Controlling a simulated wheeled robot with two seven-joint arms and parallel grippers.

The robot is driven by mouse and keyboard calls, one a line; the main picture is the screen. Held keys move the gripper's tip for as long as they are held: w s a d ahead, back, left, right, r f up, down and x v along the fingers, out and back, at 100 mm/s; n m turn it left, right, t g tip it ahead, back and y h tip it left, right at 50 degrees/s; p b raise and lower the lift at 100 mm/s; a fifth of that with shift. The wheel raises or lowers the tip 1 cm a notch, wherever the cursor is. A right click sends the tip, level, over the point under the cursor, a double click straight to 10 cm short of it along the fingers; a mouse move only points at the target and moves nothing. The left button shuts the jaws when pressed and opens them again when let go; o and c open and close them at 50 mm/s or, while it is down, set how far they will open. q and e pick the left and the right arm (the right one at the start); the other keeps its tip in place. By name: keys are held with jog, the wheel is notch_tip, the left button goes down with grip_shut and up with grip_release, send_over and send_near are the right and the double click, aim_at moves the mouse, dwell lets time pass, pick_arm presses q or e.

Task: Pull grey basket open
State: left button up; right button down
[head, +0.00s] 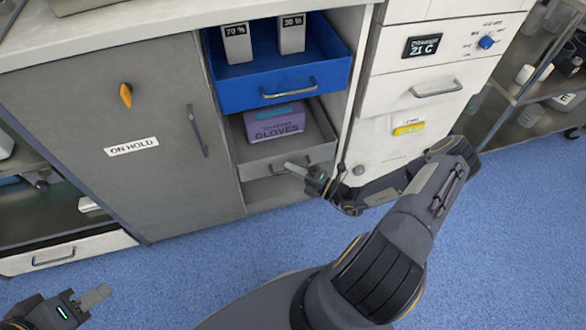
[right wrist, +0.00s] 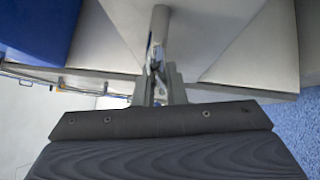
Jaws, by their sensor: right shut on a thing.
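The grey basket (head: 262,164) is the lower pull-out under the blue drawer, in the open bay of the cabinet. It stands somewhat out and holds a purple box of gloves (head: 276,122). My right gripper (head: 296,169) reaches its front from the right and is shut on the basket's handle. In the right wrist view the fingers (right wrist: 161,88) close around the handle (right wrist: 157,52), with pale grey panels on both sides. The fingers partly hide the handle. My left gripper (head: 95,298) is low at the left, over the floor, far from the basket; its finger gap does not show.
The blue drawer (head: 285,95) above the basket is pulled out and holds two labelled containers. A closed grey door (head: 110,130) marked ON HOLD is at left. A white unit (head: 430,85) with drawers is at right. The blue floor (head: 190,275) in front is clear.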

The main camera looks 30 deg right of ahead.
jog(key=s+a+p, duration=0.1)
jog(key=s+a, duration=0.2)
jog(key=s, duration=0.9)
jog(key=s+a+p, duration=0.1)
jog(key=s+a, duration=0.2)
jog(key=s, duration=1)
jog(key=shift+s, duration=0.25)
jog(key=c, duration=1.5)
grip_release()
jog(key=v, duration=0.7)
jog(key=shift+s+d+p, duration=0.2)
jog(key=shift+s+p, duration=0.15)
jog(key=shift+p, duration=0.1)
